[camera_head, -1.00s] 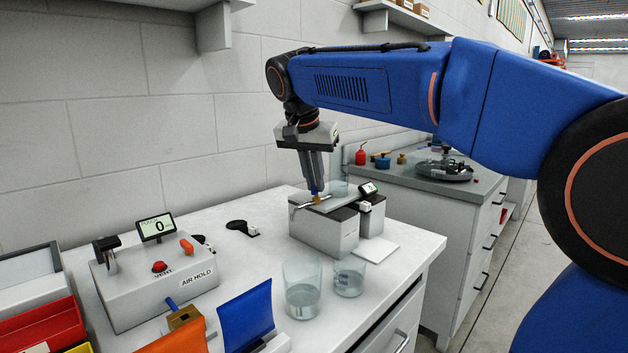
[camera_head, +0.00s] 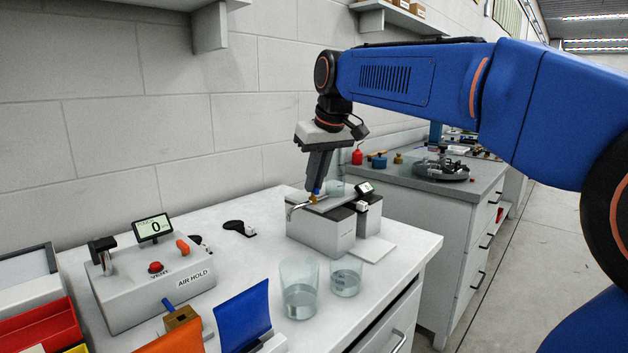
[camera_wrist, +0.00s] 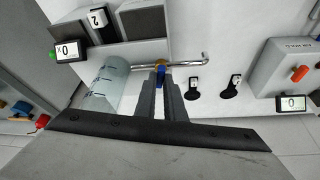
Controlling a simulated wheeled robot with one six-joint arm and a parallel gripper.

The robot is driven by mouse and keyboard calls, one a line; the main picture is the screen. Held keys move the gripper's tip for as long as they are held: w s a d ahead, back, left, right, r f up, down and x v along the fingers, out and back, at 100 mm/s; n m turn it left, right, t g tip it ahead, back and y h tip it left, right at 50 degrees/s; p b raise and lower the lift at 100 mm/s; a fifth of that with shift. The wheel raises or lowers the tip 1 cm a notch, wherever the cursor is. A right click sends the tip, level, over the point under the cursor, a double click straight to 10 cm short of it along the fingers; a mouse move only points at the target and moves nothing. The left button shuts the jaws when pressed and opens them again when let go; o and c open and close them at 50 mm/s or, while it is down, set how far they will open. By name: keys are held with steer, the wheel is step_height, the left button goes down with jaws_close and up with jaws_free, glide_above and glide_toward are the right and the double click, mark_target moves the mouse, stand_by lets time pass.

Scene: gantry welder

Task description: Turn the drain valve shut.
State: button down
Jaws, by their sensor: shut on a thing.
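The drain valve is a small brass body (camera_head: 314,198) with a blue lever on a bent metal spout (camera_head: 293,210), at the grey boxed unit (camera_head: 320,232) on the bench. In the wrist view the blue lever (camera_wrist: 160,74) sits between the fingertips, and the spout (camera_wrist: 190,62) runs right and ends in a bend. My gripper (camera_head: 316,190) is shut on the lever; it also shows in the wrist view (camera_wrist: 160,88). The fingers hide part of the lever, so its exact angle to the spout is hard to tell.
Two beakers (camera_head: 299,290) (camera_head: 346,276) with some liquid stand in front of the unit. The air hold box (camera_head: 150,290) is at left, with a brass block (camera_head: 182,320) bearing another blue lever nearby. The wall is close behind. The bench left of the unit is partly clear.

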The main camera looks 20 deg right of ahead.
steer(key=shift+d+n+g+y, duration=0.15)
steer(key=shift+n+g+y, duration=0.25)
steer(key=shift+n, duration=1.1)
steer(key=c, duration=1.8)
jaws_free()
steer(key=shift+c, duration=0.2)
steer(key=shift+r, duration=0.1)
steer(key=v, duration=1.7)
steer(key=shift+s+d, duration=0.25)
